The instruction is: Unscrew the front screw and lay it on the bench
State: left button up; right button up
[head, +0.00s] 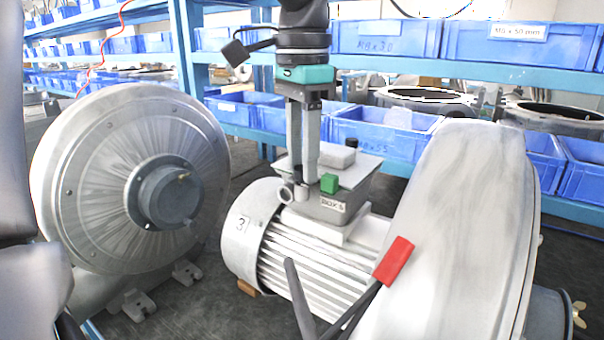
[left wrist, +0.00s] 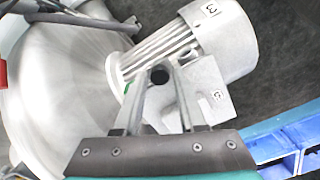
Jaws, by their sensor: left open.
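A grey motor (head: 320,255) with cooling fins lies on the bench, with a terminal box (head: 345,200) on top. The motor also shows in the left wrist view (left wrist: 185,45). My left gripper (head: 303,192) points down at the box's near left side, just left of the green block. Its two fingers (left wrist: 158,90) are apart, with a dark round opening visible between them in the left wrist view. I cannot make out the front screw clearly.
A round silver blower housing (head: 100,185) stands at left, and a large silver casing (head: 455,230) at right. Blue bins (head: 385,130) fill the shelves behind.

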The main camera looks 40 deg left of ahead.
pick_arm(q)
jog(key=m+p, duration=0.1)
jog(key=m, duration=0.5)
jog(key=m+p, duration=0.1)
jog(key=m, duration=0.5)
jog(key=m+p, duration=0.1)
jog(key=m, duration=0.5)
jog(key=shift+p, duration=0.4)
jog(key=m+p, duration=0.1)
jog(key=m, duration=0.3)
jog(key=shift+m, duration=0.4)
jog(key=shift+f+m, duration=0.1)
jog(key=shift+m, duration=1.1)
jog(key=shift+c, duration=0.3)
grip_shut()
